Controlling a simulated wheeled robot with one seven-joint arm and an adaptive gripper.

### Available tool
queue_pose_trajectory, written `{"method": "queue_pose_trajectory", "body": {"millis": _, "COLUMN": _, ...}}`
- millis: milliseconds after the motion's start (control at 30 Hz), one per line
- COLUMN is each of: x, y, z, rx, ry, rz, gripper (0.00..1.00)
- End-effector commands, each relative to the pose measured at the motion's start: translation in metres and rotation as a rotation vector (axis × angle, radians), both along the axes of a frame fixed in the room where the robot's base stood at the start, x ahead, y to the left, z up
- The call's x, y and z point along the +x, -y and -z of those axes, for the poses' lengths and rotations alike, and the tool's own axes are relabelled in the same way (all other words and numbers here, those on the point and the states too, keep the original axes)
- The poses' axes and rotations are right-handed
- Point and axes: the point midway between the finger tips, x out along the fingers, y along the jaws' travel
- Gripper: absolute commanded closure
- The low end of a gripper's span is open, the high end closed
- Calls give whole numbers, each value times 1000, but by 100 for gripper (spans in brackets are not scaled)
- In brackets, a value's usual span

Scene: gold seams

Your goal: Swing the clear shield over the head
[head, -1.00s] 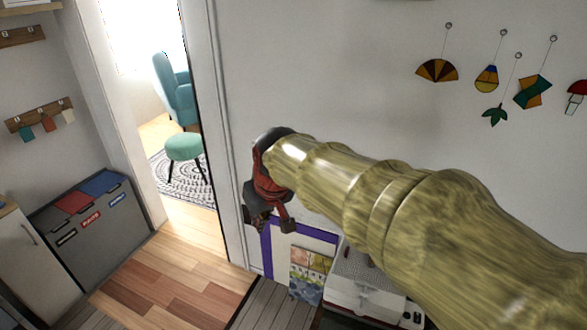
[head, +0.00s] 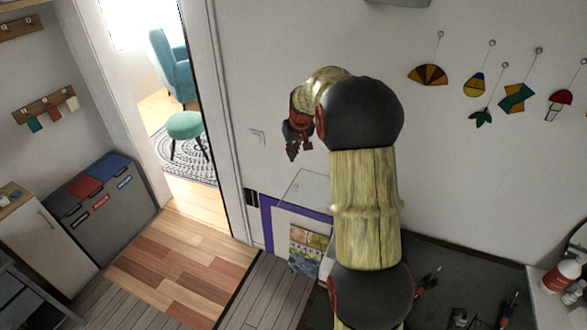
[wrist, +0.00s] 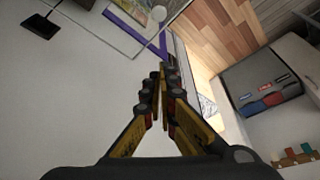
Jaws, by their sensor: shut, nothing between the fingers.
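The clear shield (head: 306,188) is a see-through panel with rounded corners. It stands up in front of the wall in the head view, left of my arm. The head it belongs with is hidden behind my arm; only a white edge of the machine (head: 327,262) shows. My gripper (head: 293,153) is in the air above the shield's top edge, apart from it in the picture. In the wrist view my gripper (wrist: 161,88) has its fingertips together with nothing between them. Thin panel edges and a pale round knob (wrist: 158,13) show beyond the fingertips.
A picture sheet (head: 307,250) and a purple-edged board (head: 266,222) are at the wall below. A dark worktop (head: 445,262) with small tools lies right of my arm. Glass ornaments (head: 428,75) hang on the wall. Bins (head: 95,205) stand at left; the doorway floor is clear.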

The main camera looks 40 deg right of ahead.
Motion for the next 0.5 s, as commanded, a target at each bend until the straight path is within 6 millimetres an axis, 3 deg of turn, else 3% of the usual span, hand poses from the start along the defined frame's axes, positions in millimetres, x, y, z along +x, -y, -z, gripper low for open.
{"method": "queue_pose_trajectory", "body": {"millis": 167, "x": 5, "y": 5, "z": 13, "rx": 2, "ry": -4, "rz": 3, "gripper": 100}}
{"method": "queue_pose_trajectory", "body": {"millis": 500, "x": 24, "y": 9, "z": 68, "rx": 3, "ry": -4, "rz": 2, "gripper": 100}}
